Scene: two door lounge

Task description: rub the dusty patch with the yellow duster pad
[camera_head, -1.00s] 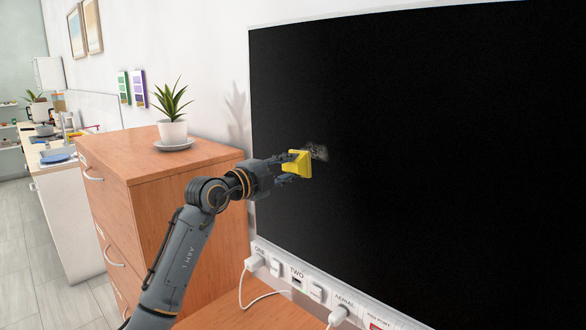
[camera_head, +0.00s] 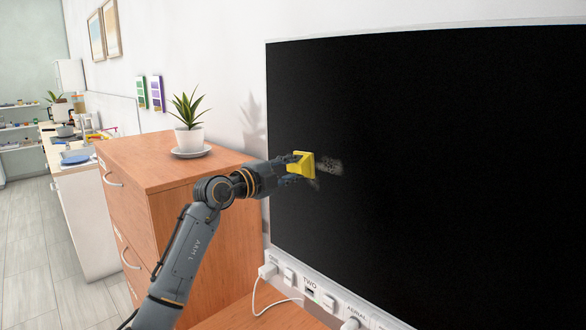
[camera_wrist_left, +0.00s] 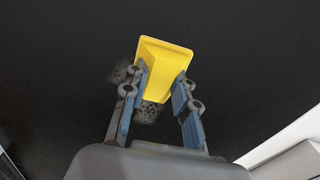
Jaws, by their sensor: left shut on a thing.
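The yellow duster pad (camera_head: 303,164) is in my left gripper (camera_head: 294,168), in front of the black screen (camera_head: 430,150) near its left edge. The left wrist view shows the pad (camera_wrist_left: 163,68) between the two fingers of the left gripper (camera_wrist_left: 162,88), which is shut on it. The dusty patch (camera_head: 328,167) is a grey smudge on the screen, just right of the pad and partly hidden by it. In the left wrist view grey dust (camera_wrist_left: 148,112) shows beside and below the pad. I cannot tell whether the pad touches the screen. My right gripper is not in view.
A wooden cabinet (camera_head: 160,200) with a potted plant (camera_head: 189,125) on a saucer stands left of the screen, close to my left arm. Plugs and labelled sockets (camera_head: 310,292) line the screen's lower frame, with a white cable (camera_head: 262,300) hanging there. Open floor lies far left.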

